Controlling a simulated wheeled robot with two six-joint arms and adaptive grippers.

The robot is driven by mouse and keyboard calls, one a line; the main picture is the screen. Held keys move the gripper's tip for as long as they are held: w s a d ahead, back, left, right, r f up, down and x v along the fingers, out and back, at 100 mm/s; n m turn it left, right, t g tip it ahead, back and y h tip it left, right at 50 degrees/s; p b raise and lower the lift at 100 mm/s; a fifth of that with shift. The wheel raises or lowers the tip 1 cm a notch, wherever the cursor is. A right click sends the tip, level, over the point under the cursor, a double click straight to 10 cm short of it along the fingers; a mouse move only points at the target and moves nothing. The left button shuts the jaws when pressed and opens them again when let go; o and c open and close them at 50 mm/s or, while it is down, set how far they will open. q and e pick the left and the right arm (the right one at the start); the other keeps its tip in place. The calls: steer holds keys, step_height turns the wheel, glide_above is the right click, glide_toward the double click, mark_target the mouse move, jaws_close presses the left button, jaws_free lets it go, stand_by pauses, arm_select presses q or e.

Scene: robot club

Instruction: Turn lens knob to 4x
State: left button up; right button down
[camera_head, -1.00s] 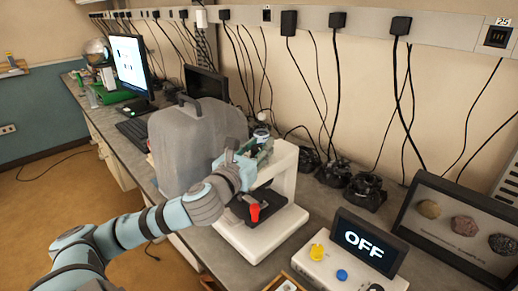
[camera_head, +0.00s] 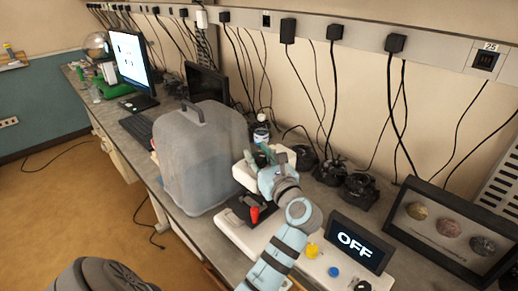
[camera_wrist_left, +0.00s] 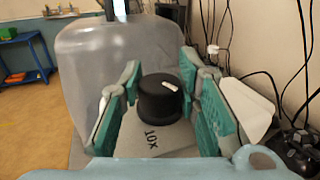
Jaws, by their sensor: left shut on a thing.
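The black lens knob (camera_wrist_left: 160,104) has a white pointer mark and sits on the light top of the microscope (camera_wrist_left: 182,142). The pointer aims to the upper right in the left wrist view. In the head view the left gripper (camera_head: 265,160) is over the top of the white microscope (camera_head: 243,236) and hides the knob. My right gripper is not in view.
A grey translucent cover (camera_head: 200,155) stands close to the left of the microscope. A control box with an "OFF" screen (camera_head: 357,244) is at the right. A framed rock display (camera_head: 450,230) and dark devices (camera_head: 360,190) stand behind. The red part (camera_head: 255,214) is below the gripper.

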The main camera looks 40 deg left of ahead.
arm_select(q)
steer(key=n+g+y, duration=0.1)
steer(key=g, duration=0.1)
steer(key=shift+n+g, duration=0.4)
steer(key=n+g, duration=0.1)
steer(key=g, duration=0.1)
steer(key=shift+n+g+y, duration=0.3)
steer(key=shift+n+g, duration=0.1)
steer(key=n+g+b, duration=0.1)
steer(key=g, duration=0.1)
steer(key=n+g+b, duration=0.2)
steer(key=g, duration=0.1)
steer(key=shift+f, duration=0.2)
steer(key=shift+r+n+g+h+b, duration=0.1)
steer(key=shift+n+g+h+b, duration=0.3)
steer(key=shift+n+g+b, duration=0.7)
steer(key=o, duration=1.2)
steer(key=shift+a, duration=0.1)
